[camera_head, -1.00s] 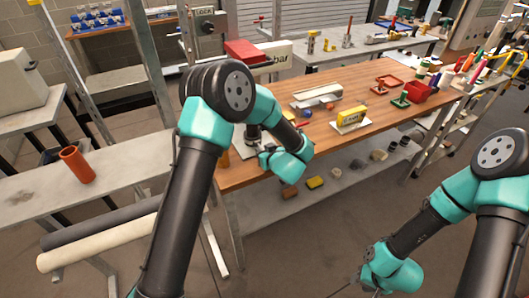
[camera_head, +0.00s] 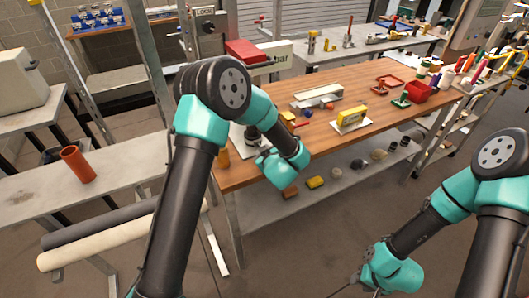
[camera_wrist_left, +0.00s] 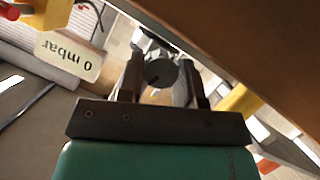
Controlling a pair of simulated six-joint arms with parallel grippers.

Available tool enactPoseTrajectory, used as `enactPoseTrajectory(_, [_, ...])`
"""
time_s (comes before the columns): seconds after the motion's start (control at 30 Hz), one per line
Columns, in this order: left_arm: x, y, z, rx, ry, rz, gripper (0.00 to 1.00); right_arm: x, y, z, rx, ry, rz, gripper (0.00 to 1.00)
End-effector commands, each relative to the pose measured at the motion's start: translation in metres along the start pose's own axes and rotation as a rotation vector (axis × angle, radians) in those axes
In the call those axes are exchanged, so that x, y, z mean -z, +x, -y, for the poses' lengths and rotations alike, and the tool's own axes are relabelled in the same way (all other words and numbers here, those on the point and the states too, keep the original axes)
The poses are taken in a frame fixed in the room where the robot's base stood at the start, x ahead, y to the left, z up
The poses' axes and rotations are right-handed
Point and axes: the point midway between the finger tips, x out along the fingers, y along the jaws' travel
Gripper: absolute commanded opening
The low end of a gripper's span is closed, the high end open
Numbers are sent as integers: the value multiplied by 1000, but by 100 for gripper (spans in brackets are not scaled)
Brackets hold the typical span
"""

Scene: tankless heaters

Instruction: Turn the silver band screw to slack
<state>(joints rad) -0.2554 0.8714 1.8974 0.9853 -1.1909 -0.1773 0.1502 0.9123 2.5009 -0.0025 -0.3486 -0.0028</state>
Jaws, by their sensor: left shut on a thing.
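In the left wrist view, the two dark fingers of my left gripper (camera_wrist_left: 162,80) are shut on a dark round knob (camera_wrist_left: 160,71). I cannot make out a silver band screw for sure. In the head view my left arm bends over the near left corner of the wooden bench, and its fingers are hidden. My right gripper (camera_head: 350,284) hangs low at the bottom right, away from the bench; its opening is too small to judge.
The wooden bench (camera_head: 350,150) holds a yellow block (camera_head: 352,116), a red bin (camera_head: 418,91) and a grey tray. A label reading "0 mbar" (camera_wrist_left: 70,55) is close on the left in the wrist view. An orange cylinder (camera_head: 77,164) stands on the left table.

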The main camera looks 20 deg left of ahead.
Motion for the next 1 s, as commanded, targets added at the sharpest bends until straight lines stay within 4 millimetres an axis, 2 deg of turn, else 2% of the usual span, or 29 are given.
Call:
enactPoseTrajectory(0.3, [0, 0, 1, -49, -117, 0, 9, 0, 0, 0, 0, 0, 0, 39])
enactPoseTrajectory(0.73, [0, 0, 1, -54, -129, -1, 9, 0, 0, 0, 0, 0, 0, 39])
enactPoseTrajectory(0.77, [0, 0, 1, -54, -129, -1, 36, 0, 0, 0, 0, 0, 0, 39])
enactPoseTrajectory(1.0, [0, 0, 1, -54, -129, 0, 58, 0, 0, 0, 0, 0, 0, 39])
